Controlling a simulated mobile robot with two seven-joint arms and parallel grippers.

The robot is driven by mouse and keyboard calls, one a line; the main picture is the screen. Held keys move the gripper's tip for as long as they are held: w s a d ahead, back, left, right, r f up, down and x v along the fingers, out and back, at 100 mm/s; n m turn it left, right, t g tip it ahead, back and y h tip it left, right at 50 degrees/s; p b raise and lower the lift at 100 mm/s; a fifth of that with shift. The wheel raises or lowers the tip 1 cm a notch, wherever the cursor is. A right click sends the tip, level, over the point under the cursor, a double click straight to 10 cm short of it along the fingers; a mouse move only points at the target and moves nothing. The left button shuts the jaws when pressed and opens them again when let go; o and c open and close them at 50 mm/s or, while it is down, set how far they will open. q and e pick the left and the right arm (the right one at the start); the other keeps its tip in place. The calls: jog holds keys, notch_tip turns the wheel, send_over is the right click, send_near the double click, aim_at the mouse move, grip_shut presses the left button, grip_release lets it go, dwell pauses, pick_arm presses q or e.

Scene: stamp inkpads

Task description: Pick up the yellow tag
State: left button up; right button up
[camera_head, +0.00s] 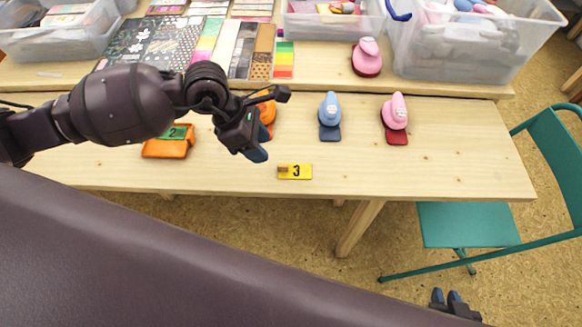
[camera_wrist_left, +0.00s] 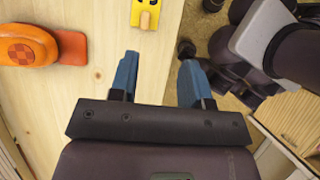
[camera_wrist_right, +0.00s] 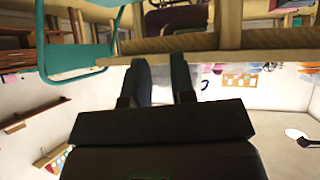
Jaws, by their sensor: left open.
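The yellow tag (camera_head: 299,173) lies flat near the front edge of the table. It bears a black 3 and has a small wooden knob at its left end. In the left wrist view the yellow tag (camera_wrist_left: 150,8) is at the top, cut off by the edge, ahead of the fingertips. My left gripper (camera_head: 262,153) is to the left of the tag, apart from it. In the left wrist view my left gripper (camera_wrist_left: 160,72) is open and empty. My right gripper (camera_head: 447,296) is low at the right, away from the table; its fingers (camera_wrist_right: 161,72) are apart and empty.
An orange inkpad with a green 2 tag (camera_head: 167,150) lies left of my left gripper. Blue (camera_head: 329,112) and pink (camera_head: 395,115) stamps stand behind the yellow tag. A teal chair (camera_head: 470,222) is at the right. The table right of the tag is clear.

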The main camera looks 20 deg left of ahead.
aim_at(280, 165)
pick_arm(q)
jog(key=shift+y, duration=0.6)
jog(key=f, duration=0.1)
jog(key=w+f, duration=0.1)
jog(key=f, duration=0.1)
jog(key=f+b, duration=0.1)
jog(key=shift+w+d+f, duration=0.2)
jog(key=shift+d+f, duration=0.05)
jog(key=shift+w+d+f, duration=0.15)
jog(key=shift+d+f, duration=0.15)
jog(key=shift+f, duration=0.3)
jog(key=x, duration=0.2)
jog(key=b+x, duration=0.1)
jog(key=x, duration=0.1)
jog(key=shift+w+d+f, duration=0.25)
jog(key=shift+r, duration=0.1)
grip_shut()
